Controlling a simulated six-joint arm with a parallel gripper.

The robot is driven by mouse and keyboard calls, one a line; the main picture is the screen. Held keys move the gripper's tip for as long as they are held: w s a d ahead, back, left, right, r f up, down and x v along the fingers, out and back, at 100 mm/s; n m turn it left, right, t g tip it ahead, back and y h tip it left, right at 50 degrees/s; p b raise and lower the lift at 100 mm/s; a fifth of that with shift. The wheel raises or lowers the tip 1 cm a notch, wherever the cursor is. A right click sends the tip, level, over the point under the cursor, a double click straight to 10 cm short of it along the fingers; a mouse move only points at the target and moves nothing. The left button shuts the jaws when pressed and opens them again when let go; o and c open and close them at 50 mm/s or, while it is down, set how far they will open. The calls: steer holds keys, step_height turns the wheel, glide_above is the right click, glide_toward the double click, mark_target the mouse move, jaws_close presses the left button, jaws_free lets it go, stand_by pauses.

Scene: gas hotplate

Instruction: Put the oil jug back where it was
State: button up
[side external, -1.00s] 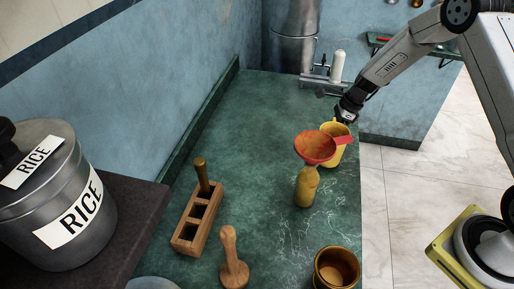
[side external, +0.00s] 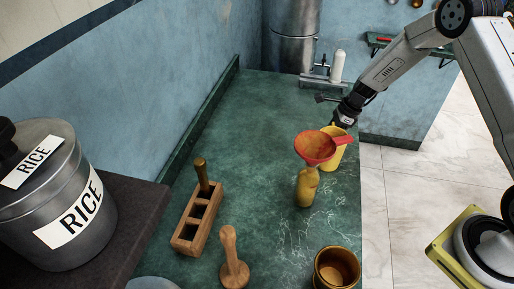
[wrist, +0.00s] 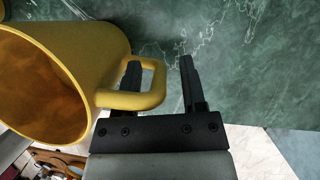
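The oil jug is the yellow jug (side external: 336,156), standing upright on the green counter, partly hidden behind a red funnel in the side view. In the wrist view the jug (wrist: 105,50) fills the left, its brownish inside showing and its handle toward my gripper. My gripper (side external: 338,118) is at the jug's far side in the side view. In the wrist view my gripper (wrist: 160,72) is open. Its left finger shows through the handle loop and its right finger is outside, with a gap beside the handle.
The red funnel (side external: 316,147) sits on a yellow bottle (side external: 306,188) close to the jug. A brown pot (side external: 337,268), a wooden pestle (side external: 232,262) and a wooden block (side external: 196,222) stand nearer. The green counter (side external: 255,125) is clear left of the jug.

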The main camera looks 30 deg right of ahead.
steer(key=shift+r, duration=0.1)
steer(key=v, duration=1.2)
steer(key=shift+r, duration=0.1)
stand_by(1.0)
